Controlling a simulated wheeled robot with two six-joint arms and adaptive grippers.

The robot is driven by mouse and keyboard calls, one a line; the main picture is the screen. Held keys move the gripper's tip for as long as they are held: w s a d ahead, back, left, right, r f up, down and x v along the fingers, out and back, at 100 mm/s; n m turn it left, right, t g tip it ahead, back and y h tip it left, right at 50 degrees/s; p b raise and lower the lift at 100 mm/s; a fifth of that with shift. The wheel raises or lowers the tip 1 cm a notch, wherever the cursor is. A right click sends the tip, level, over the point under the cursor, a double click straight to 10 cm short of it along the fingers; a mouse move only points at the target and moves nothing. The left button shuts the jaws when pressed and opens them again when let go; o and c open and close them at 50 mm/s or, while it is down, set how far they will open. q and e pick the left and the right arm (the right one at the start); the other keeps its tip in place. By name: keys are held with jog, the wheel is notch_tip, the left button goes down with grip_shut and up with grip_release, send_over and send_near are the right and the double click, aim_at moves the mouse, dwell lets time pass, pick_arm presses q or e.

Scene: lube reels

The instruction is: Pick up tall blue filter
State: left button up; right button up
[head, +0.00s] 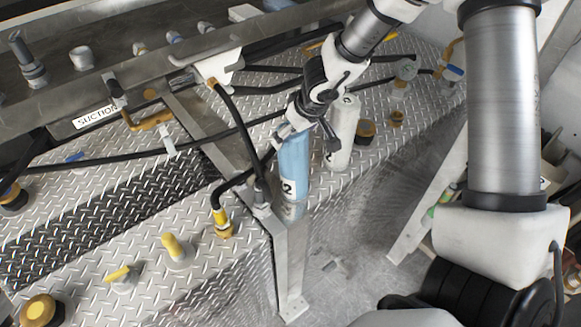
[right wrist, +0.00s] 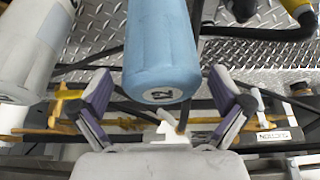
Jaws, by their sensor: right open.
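The tall blue filter (head: 292,165) stands upright at the corner of the diamond-plate deck in the head view, with a white label bearing a 2. My right gripper (head: 297,125) is at its upper part and hides its top. In the right wrist view the blue filter (right wrist: 162,45) lies between the two spread fingers of the open right gripper (right wrist: 162,98). I see a gap on each side of it there, so the fingers are not closed on it. My left gripper is not in view.
A white filter (head: 343,130) stands close to the right of the blue one; it also shows in the right wrist view (right wrist: 30,45). A black hose (head: 236,125) with a yellow fitting (head: 222,222) runs just left. A metal frame post (head: 290,265) stands below.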

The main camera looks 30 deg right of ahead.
jog(key=shift+b+x, duration=0.35)
jog(key=shift+x, duration=0.85)
jog(key=shift+s+f, duration=0.1)
jog(key=shift+f, duration=0.1)
jog(key=shift+s+d, duration=0.1)
jog(key=shift+d, duration=0.3)
jog(key=shift+a+r, duration=0.15)
jog(key=shift+a, duration=0.1)
jog(key=c, duration=1.7)
jog(key=shift+d, duration=0.1)
